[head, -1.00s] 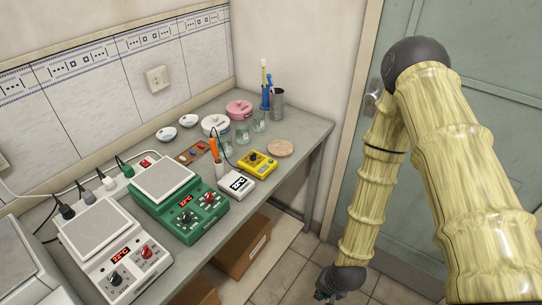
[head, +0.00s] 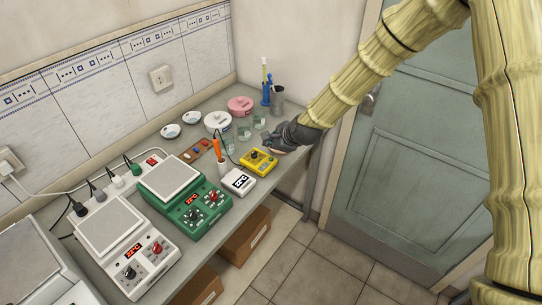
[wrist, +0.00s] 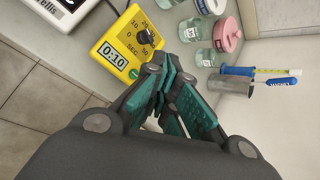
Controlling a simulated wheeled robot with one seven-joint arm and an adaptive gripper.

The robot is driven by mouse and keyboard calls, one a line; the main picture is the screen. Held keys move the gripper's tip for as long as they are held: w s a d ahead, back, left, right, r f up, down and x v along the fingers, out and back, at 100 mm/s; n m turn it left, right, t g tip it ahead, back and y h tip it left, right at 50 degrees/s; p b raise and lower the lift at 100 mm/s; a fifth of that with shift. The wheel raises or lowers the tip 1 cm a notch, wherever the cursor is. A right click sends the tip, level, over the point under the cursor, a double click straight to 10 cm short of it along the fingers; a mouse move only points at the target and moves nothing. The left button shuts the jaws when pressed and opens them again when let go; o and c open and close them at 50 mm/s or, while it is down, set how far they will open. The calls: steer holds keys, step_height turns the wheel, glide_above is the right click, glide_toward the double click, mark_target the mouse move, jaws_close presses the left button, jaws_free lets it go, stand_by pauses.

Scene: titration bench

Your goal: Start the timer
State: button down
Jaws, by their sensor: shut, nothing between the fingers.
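The yellow timer (head: 262,167) lies on the bench at its right part. In the wrist view the timer (wrist: 105,68) shows a display reading 0:10 and a dark knob (wrist: 144,37) with a seconds scale around it. My gripper (head: 272,141) is over the bench just behind and to the right of the timer. In the wrist view my gripper (wrist: 165,65) has its teal-padded fingers together, empty, close to the timer's right side. I cannot tell whether the fingertips touch it.
A white meter (head: 240,181) sits left of the timer, with a green hotplate (head: 195,213) further left. Jars, including a pink-lidded one (head: 240,105), a grey beaker (head: 278,97) and a blue-based cylinder (head: 266,95) stand behind.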

steer(key=shift+m, duration=0.5)
steer(key=r, duration=0.1)
steer(key=w+r, duration=0.1)
steer(key=w+a+r, duration=0.1)
steer(key=shift+r, duration=0.25)
steer(key=shift+f, duration=0.1)
steer(key=b, duration=0.5)
glide_above(269, 161)
steer(key=shift+w+f, duration=0.1)
steer(key=shift+f, duration=4.2)
steer(key=shift+f, duration=0.1)
steer(key=shift+f, duration=0.35)
steer(key=shift+f, duration=0.35)
steer(key=shift+r, duration=0.8)
